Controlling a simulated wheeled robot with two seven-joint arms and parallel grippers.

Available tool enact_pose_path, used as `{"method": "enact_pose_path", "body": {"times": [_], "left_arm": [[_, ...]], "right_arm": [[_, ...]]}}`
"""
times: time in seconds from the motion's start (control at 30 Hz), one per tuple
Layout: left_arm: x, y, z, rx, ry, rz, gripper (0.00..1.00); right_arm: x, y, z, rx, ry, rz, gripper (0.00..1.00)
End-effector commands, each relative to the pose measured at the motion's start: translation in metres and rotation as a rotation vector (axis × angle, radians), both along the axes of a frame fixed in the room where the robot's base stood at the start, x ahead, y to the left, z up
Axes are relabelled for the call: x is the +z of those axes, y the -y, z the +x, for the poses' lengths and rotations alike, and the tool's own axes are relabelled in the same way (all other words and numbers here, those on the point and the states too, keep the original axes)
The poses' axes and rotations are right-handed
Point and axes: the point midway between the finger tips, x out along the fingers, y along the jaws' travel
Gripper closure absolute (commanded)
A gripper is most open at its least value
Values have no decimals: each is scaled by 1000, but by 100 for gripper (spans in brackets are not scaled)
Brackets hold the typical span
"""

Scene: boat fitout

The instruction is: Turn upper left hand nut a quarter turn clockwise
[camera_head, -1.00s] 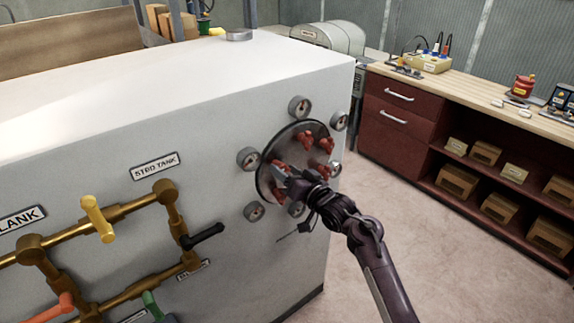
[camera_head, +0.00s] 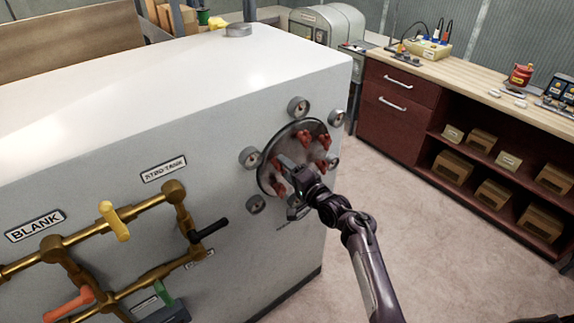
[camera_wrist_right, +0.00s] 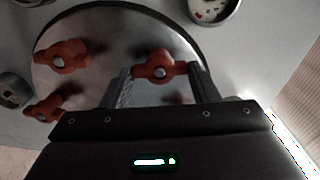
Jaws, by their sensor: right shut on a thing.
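A round grey cover plate (camera_head: 264,178) is set in the side of the white tank box, with several red wing nuts around it. Red nuts show at its upper part (camera_head: 304,139) and its lower left (camera_head: 277,187). My right gripper (camera_head: 284,162) reaches in at the plate's left side and hides part of it. In the right wrist view, its two fingers (camera_wrist_right: 160,84) are on either side of one red wing nut (camera_wrist_right: 160,68), shut on it. Two other red nuts (camera_wrist_right: 62,57) show to the left there. My left gripper is not in view.
Several round gauges (camera_head: 299,106) ring the plate. Brass pipes with a yellow handle (camera_head: 114,222) and a black handle (camera_head: 209,230) are on the tank's front left. A workbench (camera_head: 398,100) stands at the back right. The floor between is clear.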

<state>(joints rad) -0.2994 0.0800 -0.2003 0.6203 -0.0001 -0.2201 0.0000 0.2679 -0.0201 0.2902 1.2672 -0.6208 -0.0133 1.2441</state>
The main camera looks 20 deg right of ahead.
Motion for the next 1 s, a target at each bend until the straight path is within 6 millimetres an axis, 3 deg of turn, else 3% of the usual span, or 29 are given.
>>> {"method": "enact_pose_path", "body": {"times": [0.3, 0.87, 0.9, 1.0], "left_arm": [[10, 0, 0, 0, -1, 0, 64], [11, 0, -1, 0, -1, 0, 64], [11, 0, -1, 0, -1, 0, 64], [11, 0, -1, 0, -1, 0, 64]], "right_arm": [[1, 1, 1, -2, -42, 119, 68], [1, 1, 1, -2, -49, 143, 68], [1, 1, 1, -2, -49, 142, 42], [0, 1, 1, -2, -49, 142, 29]]}}
